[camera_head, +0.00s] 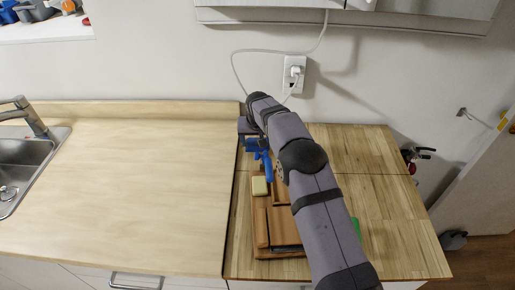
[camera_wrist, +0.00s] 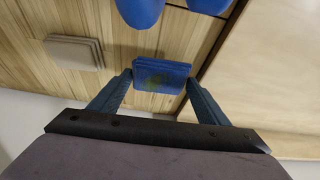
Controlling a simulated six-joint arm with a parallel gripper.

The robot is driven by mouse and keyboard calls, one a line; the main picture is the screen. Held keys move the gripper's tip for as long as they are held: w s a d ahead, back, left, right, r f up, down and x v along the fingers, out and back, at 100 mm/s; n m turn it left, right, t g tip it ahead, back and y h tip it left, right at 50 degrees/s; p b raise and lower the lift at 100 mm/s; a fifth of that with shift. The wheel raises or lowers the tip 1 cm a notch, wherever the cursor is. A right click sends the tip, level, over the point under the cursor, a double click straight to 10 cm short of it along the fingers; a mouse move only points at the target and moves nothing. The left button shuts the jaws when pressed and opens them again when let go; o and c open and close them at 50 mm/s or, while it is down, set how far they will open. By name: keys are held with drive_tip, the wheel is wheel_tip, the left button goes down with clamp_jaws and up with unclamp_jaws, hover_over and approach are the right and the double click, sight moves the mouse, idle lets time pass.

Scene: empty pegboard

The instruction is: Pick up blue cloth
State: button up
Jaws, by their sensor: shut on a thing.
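The blue cloth (camera_wrist: 161,77) is a small folded block with a yellowish-green stain, between the two fingers of my gripper (camera_wrist: 161,92) in the wrist view. The fingers are shut on its two sides. In the head view, my gripper (camera_head: 247,136) is over the left back part of the wooden counter, and the blue cloth (camera_head: 257,146) shows partly beside it. I cannot tell whether the cloth touches the counter.
Rounded blue things (camera_wrist: 140,9) lie close to the cloth. A beige stacked block (camera_wrist: 74,53) sits nearby; the head view shows it (camera_head: 259,187) by brown wooden boards (camera_head: 284,222). A wall outlet (camera_head: 295,74) is behind. The pale counter (camera_head: 130,185) at left is clear.

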sight(257, 144)
wheel_tip(257, 144, up, 7)
drive_tip(key=shift+r+b, duration=0.1)
drive_tip(key=shift+b, duration=0.7)
